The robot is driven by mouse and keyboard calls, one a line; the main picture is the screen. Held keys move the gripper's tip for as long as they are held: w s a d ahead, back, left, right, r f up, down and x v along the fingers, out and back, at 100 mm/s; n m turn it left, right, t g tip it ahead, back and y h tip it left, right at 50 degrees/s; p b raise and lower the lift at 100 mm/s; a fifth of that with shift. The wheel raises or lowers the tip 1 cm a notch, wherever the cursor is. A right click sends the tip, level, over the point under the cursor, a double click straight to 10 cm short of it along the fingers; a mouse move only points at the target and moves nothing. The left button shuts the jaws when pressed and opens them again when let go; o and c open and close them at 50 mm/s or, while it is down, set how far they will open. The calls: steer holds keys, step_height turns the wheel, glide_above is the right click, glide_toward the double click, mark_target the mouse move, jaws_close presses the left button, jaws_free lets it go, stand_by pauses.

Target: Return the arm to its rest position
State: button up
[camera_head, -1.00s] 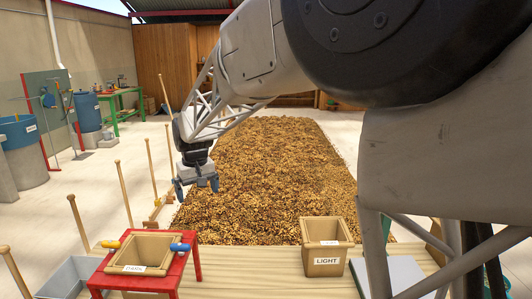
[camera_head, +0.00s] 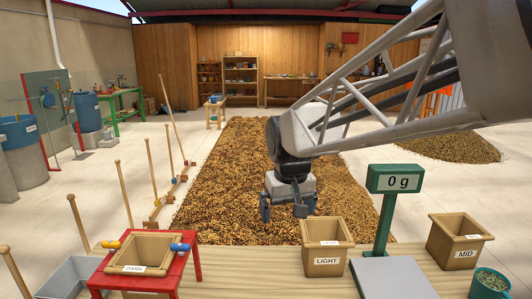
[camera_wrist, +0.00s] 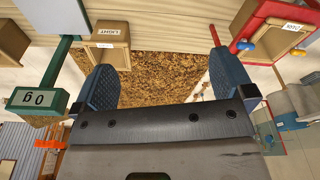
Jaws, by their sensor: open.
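My gripper (camera_head: 284,208) is in the middle of the head view, over the bed of beans (camera_head: 225,200), pointing down. Its two blue-grey fingers are apart with nothing between them. In the wrist view my gripper (camera_wrist: 160,85) also shows spread fingers, with the beans (camera_wrist: 160,72) beyond them. My arm reaches in from the upper right of the head view.
A LIGHT box (camera_head: 326,262), a MID box (camera_head: 459,256) and a scale reading 0 g (camera_head: 394,182) stand on the front table (camera_head: 250,285). A DARK box (camera_head: 140,262) sits on a red stand (camera_head: 190,275) at left. Wooden posts (camera_head: 124,193) line the left side.

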steer(key=s+d+f+m, duration=0.1)
steer(key=s+d+f, duration=0.2)
steer(key=s+d, duration=0.4)
steer(key=s+d+f+m, duration=0.2)
steer(key=s+d, duration=0.4)
steer(key=s, duration=0.9)
steer(key=shift+s+d+f+t+h, duration=0.2)
steer(key=shift+d+f+t+h, duration=0.15)
steer(key=shift+f, duration=0.35)
steer(key=shift+w+r, duration=0.1)
steer(key=shift+w, duration=0.05)
